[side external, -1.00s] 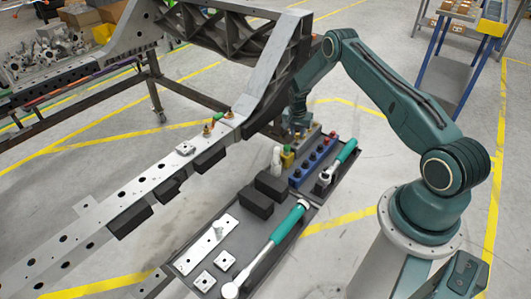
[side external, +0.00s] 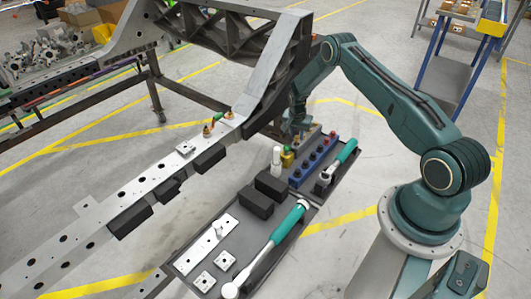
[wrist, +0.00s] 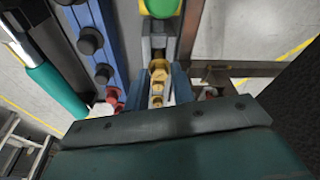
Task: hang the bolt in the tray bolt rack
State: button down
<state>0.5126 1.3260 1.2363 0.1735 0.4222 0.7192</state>
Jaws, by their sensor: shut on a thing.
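My gripper (wrist: 157,88) shows in the wrist view with its jaws around a brass bolt (wrist: 158,75), which it holds. In the side view my gripper (side external: 298,131) is low over the far end of the tray, and the bolt is too small to make out there. The tray bolt rack seems to be the grey slotted block (wrist: 158,38) just ahead of the bolt in the wrist view. In the side view the rack (side external: 311,134) is partly hidden by my gripper. I cannot tell whether the bolt touches the rack.
A blue rail with black knobs (side external: 313,161) stands beside the rack. A yellow block with a green top (side external: 287,155) and a white bottle (side external: 276,159) are close by. A teal-handled ratchet (side external: 342,160) lies in the tray (side external: 318,205). The chassis beam (side external: 150,188) runs left of it.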

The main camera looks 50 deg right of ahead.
jog(key=shift+f, duration=0.25)
jog(key=shift+f, duration=0.35)
jog(key=shift+f, duration=0.35)
jog(key=shift+f, duration=0.2)
jog(key=c, duration=1.1)
grip_release()
jog(key=shift+r, duration=0.1)
jog(key=shift+w+d+r+v, duration=0.1)
jog(key=shift+d+v, duration=0.2)
jog(key=shift+v, duration=1.15)
jog(key=shift+w+d+r+v, duration=0.1)
jog(key=shift+d+v, duration=0.2)
jog(key=shift+v, duration=1.1)
jog(key=shift+d+v, duration=0.3)
jog(key=shift+v, duration=1.15)
